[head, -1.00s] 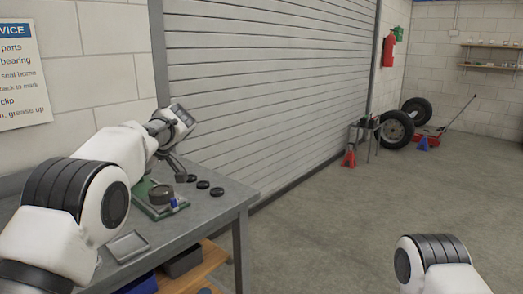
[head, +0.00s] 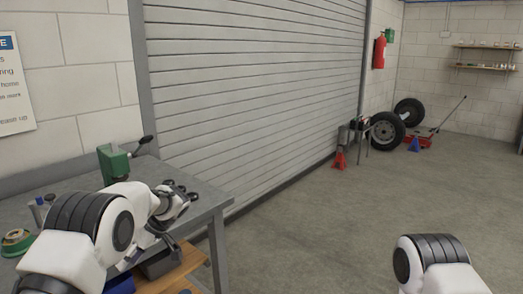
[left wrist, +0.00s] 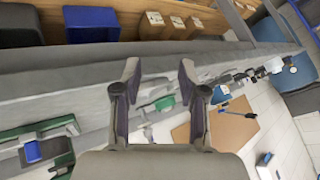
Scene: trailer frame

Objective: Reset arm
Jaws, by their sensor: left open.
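My left arm (head: 95,228) reaches over the front edge of the grey workbench (head: 215,198). My left gripper (left wrist: 159,75) is open, with its two fingers apart and nothing between them. In the head view it hangs low by the bench's front edge, partly hidden by the wrist. My right arm (head: 440,263) shows only as a white link at the bottom right; its gripper is out of view.
A green device with a black-knobbed lever (head: 115,162) stands on the bench, near a green round item (head: 17,242). A wooden shelf below carries bins, including a blue bin (left wrist: 91,24). A red jack stand (head: 339,161) and tires stand farther right. The central floor is clear.

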